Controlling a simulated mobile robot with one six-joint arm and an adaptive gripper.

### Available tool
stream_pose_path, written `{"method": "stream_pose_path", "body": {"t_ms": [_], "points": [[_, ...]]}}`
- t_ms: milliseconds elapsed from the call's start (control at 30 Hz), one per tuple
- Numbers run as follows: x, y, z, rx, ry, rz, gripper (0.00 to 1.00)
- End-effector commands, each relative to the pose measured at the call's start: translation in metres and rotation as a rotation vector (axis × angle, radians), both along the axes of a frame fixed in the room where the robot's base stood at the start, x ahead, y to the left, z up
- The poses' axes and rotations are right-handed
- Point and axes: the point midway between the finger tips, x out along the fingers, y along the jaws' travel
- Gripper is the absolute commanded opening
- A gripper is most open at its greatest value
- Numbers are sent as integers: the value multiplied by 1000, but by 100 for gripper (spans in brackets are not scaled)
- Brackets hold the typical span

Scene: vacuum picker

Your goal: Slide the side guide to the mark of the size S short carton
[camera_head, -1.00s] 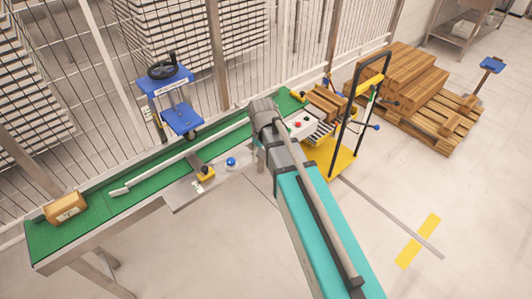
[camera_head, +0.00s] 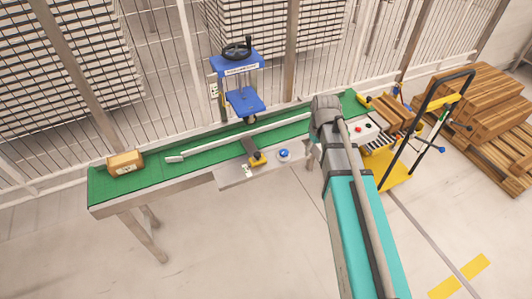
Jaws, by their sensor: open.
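The side guide is a long white rail (camera_head: 215,147) lying lengthwise over the green belt (camera_head: 108,188). A dark bracket (camera_head: 250,147) joins it to a yellow clamp (camera_head: 257,160) on the grey side plate (camera_head: 232,180). A small pale label (camera_head: 247,171) lies by the clamp; its print is too small to read. A blue knob (camera_head: 284,153) is to the right of the clamp. A brown carton (camera_head: 125,164) sits at the belt's left end. My teal arm reaches up at the right; its grey joint hides part of the belt. My gripper is not visible.
A wire fence (camera_head: 170,85) runs behind. At the right are a yellow trolley with a black handle (camera_head: 455,90) and stacked brown boxes (camera_head: 480,100). The floor in front is clear.

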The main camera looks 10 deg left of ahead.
Motion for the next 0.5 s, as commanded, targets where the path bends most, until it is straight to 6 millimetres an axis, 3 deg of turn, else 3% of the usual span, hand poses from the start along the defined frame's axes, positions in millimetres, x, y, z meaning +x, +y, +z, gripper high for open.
{"method": "stream_pose_path", "body": {"t_ms": [167, 500], "points": [[35, 46, -12, 0, 0, 171, 78], [92, 169, -33, 1, 0, 600, 78]]}}
